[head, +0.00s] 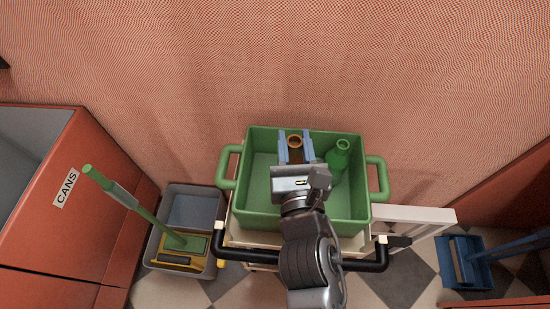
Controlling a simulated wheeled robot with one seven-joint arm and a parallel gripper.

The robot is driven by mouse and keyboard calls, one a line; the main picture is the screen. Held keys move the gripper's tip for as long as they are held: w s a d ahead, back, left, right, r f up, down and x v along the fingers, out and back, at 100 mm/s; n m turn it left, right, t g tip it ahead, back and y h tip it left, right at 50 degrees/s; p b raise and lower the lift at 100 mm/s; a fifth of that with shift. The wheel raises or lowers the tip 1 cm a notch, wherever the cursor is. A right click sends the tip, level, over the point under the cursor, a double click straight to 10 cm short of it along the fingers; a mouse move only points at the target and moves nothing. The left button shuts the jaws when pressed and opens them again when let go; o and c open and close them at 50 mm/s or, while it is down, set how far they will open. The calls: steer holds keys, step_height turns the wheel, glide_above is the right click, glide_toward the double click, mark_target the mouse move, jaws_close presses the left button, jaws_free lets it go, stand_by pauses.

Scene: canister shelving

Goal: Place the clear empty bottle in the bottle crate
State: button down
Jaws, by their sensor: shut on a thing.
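My gripper (296,150) is over the far middle of a green tub (247,182) with two side handles. Its blue fingers are shut on a brown bottle (295,142), of which mainly the round, open brown rim shows. The rest of it is hidden by the gripper, and I cannot tell how far it is above the tub floor. A green bottle (339,157) stands in the tub to the right of my gripper. I see no clear bottle, and no other bottle crate can be made out.
The tub sits on a cream trolley with a black handle bar (233,256). At left are a grey mop bucket (197,208) with a green-handled mop and a red bin (75,215) labelled CANS. A blue dustpan (463,262) lies at right. A wall stands behind.

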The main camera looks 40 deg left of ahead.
steer(key=a+f+b, duration=0.5)
steer(key=f+b, duration=0.1)
steer(key=shift+f, duration=0.4)
steer(key=shift+f+b, duration=0.1)
steer(key=shift+b, duration=0.2)
steer(key=shift+f, duration=0.35)
steer(key=shift+f+b, duration=0.2)
steer(key=shift+b, duration=0.2)
steer(key=c, duration=0.8)
jaws_free()
steer(key=shift+o, duration=0.2)
